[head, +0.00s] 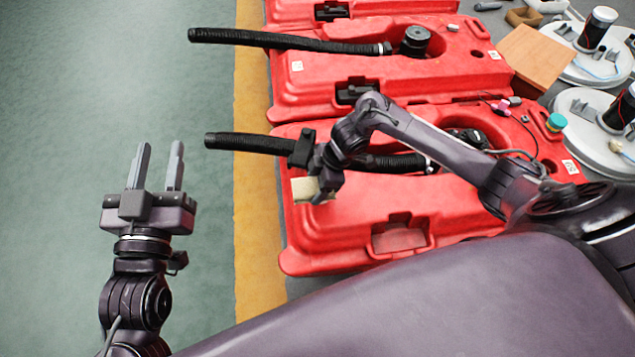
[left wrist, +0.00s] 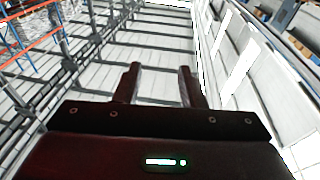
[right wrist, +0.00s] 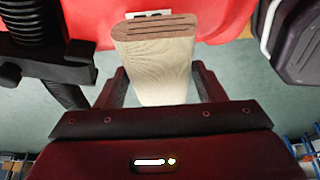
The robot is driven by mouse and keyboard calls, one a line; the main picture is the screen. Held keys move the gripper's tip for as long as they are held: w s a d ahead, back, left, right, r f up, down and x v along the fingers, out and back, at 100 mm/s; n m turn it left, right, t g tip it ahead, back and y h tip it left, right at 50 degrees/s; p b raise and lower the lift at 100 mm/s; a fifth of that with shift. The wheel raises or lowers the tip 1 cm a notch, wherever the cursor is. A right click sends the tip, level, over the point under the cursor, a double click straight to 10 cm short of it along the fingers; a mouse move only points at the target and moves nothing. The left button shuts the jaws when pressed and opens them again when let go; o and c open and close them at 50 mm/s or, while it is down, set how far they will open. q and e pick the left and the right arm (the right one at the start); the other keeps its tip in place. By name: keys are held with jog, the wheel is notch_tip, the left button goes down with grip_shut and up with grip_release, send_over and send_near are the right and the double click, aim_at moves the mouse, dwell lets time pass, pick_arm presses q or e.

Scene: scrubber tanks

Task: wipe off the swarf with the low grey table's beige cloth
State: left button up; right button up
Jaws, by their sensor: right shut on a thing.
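I cannot tell whether the cloth touches the tank. My left gripper (head: 160,152) is open and empty over the green floor. I cannot make out any swarf; the right arm hides part of the nearest tank. I cannot identify the low grey table.
Black ribbed hoses (head: 245,143) stick out left from the tanks, one close behind my right gripper. More red tanks (head: 330,75) lie behind. White round parts (head: 580,105), a wooden block (head: 533,57) and a teal cap (head: 556,122) are at right. The green floor (head: 90,80) is clear.

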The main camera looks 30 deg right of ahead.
jog(key=shift+r, duration=0.25)
jog(key=shift+r+p, duration=0.2)
jog(key=shift+p, duration=0.2)
jog(key=shift+r, duration=0.2)
jog(key=shift+r+p, duration=0.25)
jog(key=shift+p, duration=0.25)
jog(key=shift+r+p, duration=0.3)
jog(key=shift+r, duration=0.2)
pick_arm(q)
jog(key=s+a+f+g+y, duration=0.1)
jog(key=s+f+g, duration=0.3)
jog(key=f, duration=0.3)
jog(key=s+a+f+g+y+p, duration=0.1)
jog(key=s+f+g+y, duration=0.1)
jog(key=s+f+g, duration=0.2)
jog(key=s+a+f+g+y, duration=0.1)
jog(key=s+f+g, duration=0.3)
jog(key=f, duration=0.7)
jog(key=shift+s+a+g+y, duration=0.2)
jog(key=shift+a+g+y, duration=0.2)
jog(key=shift+y, duration=0.1)
pick_arm(e)
jog(key=shift+r, duration=0.4)
